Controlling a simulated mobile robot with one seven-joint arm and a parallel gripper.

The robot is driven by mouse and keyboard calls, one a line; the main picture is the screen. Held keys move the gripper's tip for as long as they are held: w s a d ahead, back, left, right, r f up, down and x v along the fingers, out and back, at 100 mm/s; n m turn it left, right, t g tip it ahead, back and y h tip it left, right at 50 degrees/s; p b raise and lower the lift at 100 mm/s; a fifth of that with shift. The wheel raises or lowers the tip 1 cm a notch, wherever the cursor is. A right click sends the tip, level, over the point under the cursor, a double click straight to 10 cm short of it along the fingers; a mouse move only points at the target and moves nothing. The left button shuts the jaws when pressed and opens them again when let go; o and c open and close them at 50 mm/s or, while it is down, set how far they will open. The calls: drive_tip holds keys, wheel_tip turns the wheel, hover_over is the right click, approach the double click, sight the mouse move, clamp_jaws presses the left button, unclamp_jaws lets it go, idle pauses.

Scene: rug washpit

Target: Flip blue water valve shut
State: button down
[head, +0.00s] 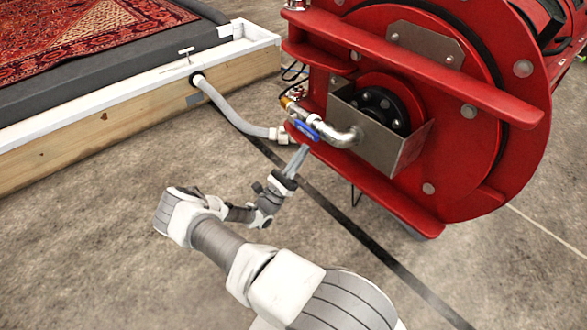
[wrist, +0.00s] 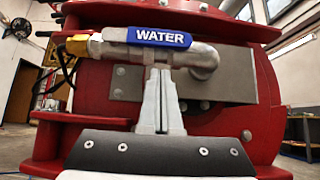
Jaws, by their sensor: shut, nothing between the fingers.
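The blue water valve handle (wrist: 159,37), marked "WATER", lies lengthwise along the silver pipe in the wrist view. In the head view the blue handle (head: 306,130) sits on the pipe at the left side of the red hose reel. My gripper (wrist: 161,80) is shut and empty, its fingertips just below the handle and in front of the pipe in the picture. In the head view my gripper (head: 300,152) points up at the valve from below. I cannot tell whether the fingertips touch the handle or the pipe.
The red reel (head: 465,150) with its steel bracket (head: 395,150) stands close on the right. A brass fitting (wrist: 77,45) adjoins the valve. A grey hose (head: 232,117) runs to the wood-sided washpit (head: 110,130), which holds a patterned rug (head: 70,35). The concrete floor in front is open.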

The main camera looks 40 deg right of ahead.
sight(302, 128)
drive_tip(key=shift+a+r+t, duration=0.1)
drive_tip(key=shift+r+t, duration=0.2)
drive_tip(key=shift+r, duration=1.1)
